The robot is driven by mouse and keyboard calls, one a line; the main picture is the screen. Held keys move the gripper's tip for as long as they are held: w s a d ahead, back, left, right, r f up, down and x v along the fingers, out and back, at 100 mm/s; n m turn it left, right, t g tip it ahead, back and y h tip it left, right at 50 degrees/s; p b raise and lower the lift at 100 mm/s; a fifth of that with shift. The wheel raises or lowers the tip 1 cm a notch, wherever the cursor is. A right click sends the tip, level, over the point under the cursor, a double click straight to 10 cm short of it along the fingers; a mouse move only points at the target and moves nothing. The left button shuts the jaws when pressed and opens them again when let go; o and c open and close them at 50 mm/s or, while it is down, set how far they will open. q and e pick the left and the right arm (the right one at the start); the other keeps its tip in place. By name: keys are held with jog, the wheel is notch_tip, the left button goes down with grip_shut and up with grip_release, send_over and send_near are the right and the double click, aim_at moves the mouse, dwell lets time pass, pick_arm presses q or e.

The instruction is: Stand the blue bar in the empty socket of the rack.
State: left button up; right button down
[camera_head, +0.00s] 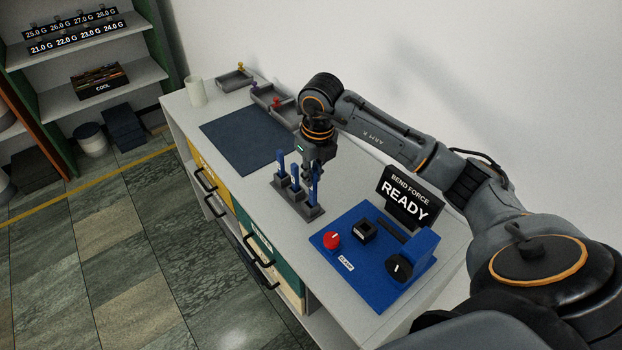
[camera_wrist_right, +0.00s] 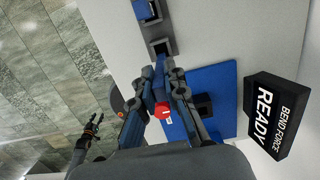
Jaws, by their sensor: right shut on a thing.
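The grey rack (camera_head: 303,211) stands on the bench with two blue bars upright in it, a left one (camera_head: 281,164) and a middle one (camera_head: 294,175). My right gripper (camera_head: 316,168) points down over the rack's near end, shut on a third blue bar (camera_head: 314,186). That bar is roughly upright. In the right wrist view, its blue end shows between the fingers (camera_wrist_right: 160,72), close to a dark empty socket (camera_wrist_right: 161,47). I cannot tell whether its lower end touches the socket. My left gripper (camera_wrist_right: 93,127) shows small over the floor, its jaws unclear.
A blue press (camera_head: 362,258) with a red knob (camera_head: 332,241), a black knob (camera_head: 399,266) and a READY sign (camera_head: 407,198) stands close to the rack's right. A dark mat (camera_head: 248,140) lies to the left. Grey trays (camera_head: 272,99) and a white cup (camera_head: 195,91) stand at the back.

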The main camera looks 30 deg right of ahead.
jog(key=shift+w+f, duration=0.25)
jog(key=shift+f, duration=0.1)
notch_tip(320, 180, down, 2)
jog(key=shift+f+p, duration=0.1)
jog(key=shift+p, duration=0.85)
jog(key=shift+d+f, duration=0.1)
jog(key=shift+f, duration=0.35)
jog(key=c, duration=1.4)
grip_release()
jog(key=shift+r, duration=0.1)
jog(key=r+b, duration=0.1)
jog(key=r, duration=0.3)
jog(key=s+r+b, duration=0.1)
jog(key=r, duration=0.3)
jog(key=r+b, duration=0.1)
jog(key=r, duration=0.2)
jog(key=shift+s+r, duration=0.15)
jog(key=shift+r, duration=0.25)
jog(key=shift+f, duration=0.1)
